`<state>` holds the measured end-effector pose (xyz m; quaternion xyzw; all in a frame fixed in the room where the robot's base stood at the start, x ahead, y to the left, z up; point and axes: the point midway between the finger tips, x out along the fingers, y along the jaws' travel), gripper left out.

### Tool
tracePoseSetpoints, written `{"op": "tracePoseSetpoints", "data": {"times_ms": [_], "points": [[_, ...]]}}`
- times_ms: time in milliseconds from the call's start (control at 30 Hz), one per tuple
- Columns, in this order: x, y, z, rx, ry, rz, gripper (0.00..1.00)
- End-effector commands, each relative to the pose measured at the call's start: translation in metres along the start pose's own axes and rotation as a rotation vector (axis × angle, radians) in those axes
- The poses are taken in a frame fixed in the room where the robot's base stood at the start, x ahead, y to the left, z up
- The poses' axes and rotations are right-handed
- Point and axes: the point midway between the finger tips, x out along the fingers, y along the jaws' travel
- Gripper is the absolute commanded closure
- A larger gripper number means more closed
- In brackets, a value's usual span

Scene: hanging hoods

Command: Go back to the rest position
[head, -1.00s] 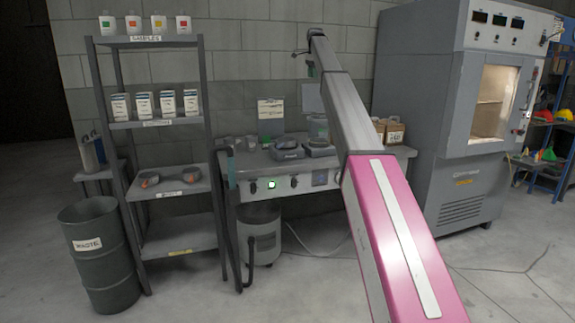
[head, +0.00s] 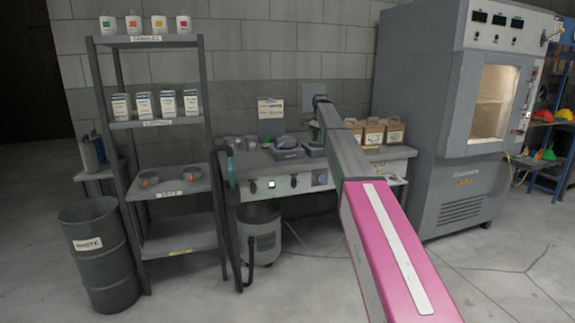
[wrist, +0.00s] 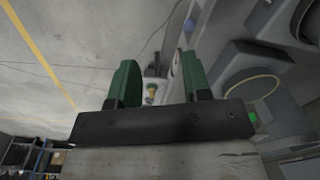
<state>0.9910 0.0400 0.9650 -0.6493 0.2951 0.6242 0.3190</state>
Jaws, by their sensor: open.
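My gripper shows in the wrist view (wrist: 158,85) with its two green fingers spread apart and nothing between them. In the head view my pink and grey arm reaches forward to the workbench (head: 400,153), and its far end is in front of the back of the bench. The gripper's fingers are hard to make out there, as the arm end partly hides them. In the wrist view a grey device with a round top (wrist: 248,90) lies to the right of the fingers.
A shelf rack (head: 178,236) and a waste drum (head: 98,265) stand at the left. Small cartons (head: 374,132) sit on the bench's right part. A large grey cabinet oven (head: 425,120) stands at the right. The floor in front is mostly clear.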

Motion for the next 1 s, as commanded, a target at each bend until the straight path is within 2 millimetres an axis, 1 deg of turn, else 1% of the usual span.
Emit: {"op": "tracePoseSetpoints", "data": {"times_ms": [33,67,100,167,200,267,300,367,400,467,500,567,600,667,700,767,800,900,1000], "points": [[0.033,0.028,0.017,-0.036,-0.003,0.005,0.56],[0.049,0.038,0.023,-0.060,-0.004,0.007,0.56],[0.069,0.052,0.032,-0.092,-0.004,0.007,0.56],[0.099,0.074,0.045,-0.141,-0.005,0.010,0.56],[0.119,0.089,0.054,-0.174,-0.006,0.012,0.56],[0.147,0.112,0.069,-0.223,-0.007,0.013,0.56],[0.165,0.128,0.079,-0.257,-0.008,0.015,0.56],[0.191,0.153,0.095,-0.307,-0.010,0.017,0.56],[0.207,0.170,0.105,-0.341,-0.011,0.018,0.56],[0.230,0.195,0.122,-0.391,-0.012,0.020,0.56],[0.244,0.212,0.134,-0.425,-0.013,0.021,0.56],[0.264,0.238,0.151,-0.477,-0.015,0.023,0.56],[0.277,0.256,0.163,-0.510,-0.017,0.024,0.56],[0.294,0.282,0.181,-0.562,-0.019,0.026,0.56],[0.305,0.300,0.193,-0.595,-0.020,0.027,0.56],[0.319,0.327,0.211,-0.646,-0.023,0.029,0.56],[0.328,0.344,0.224,-0.680,-0.024,0.029,0.56],[0.344,0.384,0.252,-0.758,-0.027,0.031,0.56],[0.356,0.415,0.274,-0.823,-0.030,0.033,0.56]]}}
